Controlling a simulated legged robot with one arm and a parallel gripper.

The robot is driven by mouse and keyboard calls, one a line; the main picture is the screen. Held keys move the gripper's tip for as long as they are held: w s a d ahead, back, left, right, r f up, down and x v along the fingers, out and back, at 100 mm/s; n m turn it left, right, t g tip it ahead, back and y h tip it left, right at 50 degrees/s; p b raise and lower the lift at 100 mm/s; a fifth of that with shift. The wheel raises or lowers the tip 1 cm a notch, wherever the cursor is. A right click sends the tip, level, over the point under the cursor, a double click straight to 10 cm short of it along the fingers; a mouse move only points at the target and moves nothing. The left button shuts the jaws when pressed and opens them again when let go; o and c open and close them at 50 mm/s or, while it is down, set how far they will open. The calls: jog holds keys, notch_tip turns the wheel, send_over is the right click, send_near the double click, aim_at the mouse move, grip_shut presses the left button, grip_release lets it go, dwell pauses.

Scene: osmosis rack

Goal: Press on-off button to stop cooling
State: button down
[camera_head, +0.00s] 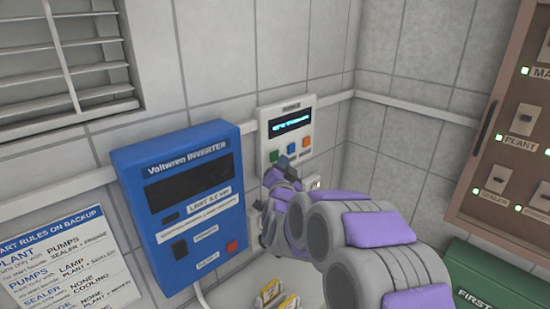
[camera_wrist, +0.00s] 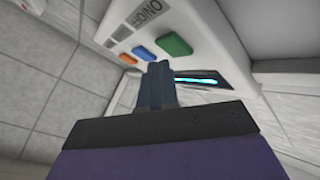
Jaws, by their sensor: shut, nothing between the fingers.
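A white control panel (camera_head: 287,113) is on the back wall, with a dark display (camera_head: 291,121) showing cyan text too small to read. Under the display are a green button (camera_head: 274,156), a blue button (camera_head: 292,149) and an orange button (camera_head: 306,142). My gripper (camera_head: 283,167) is shut and empty, just in front of the panel's lower part. In the wrist view, the shut fingertips (camera_wrist: 158,68) point at the panel close to the blue button (camera_wrist: 142,54) and green button (camera_wrist: 173,44). I cannot tell whether they touch. Partly readable lettering is beside the buttons.
A blue inverter box (camera_head: 185,195) is mounted left of the panel, close to my arm. A rule sheet (camera_head: 65,265) hangs at lower left. A brown switch cabinet (camera_head: 510,130) is on the right, above a green box (camera_head: 490,280). Small yellow-topped items (camera_head: 270,292) sit below.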

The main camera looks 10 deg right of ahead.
jog(key=shift+w+a, duration=0.1)
jog(key=shift+a, duration=0.05)
jog(key=shift+w+a, duration=0.15)
jog(key=shift+w, duration=0.05)
jog(key=shift+w+a+r, duration=0.1)
jog(key=shift+w+a, duration=0.1)
jog(key=shift+w, duration=0.1)
dwell(0.8)
jog(key=shift+s+d, duration=0.5)
jog(key=shift+s, duration=0.15)
dwell(0.4)
jog(key=s+d+b, duration=0.1)
jog(key=s, duration=0.1)
jog(key=s+d+b, duration=0.1)
jog(key=s+d, duration=0.1)
dwell(0.4)
jog(key=shift+b, duration=0.3)
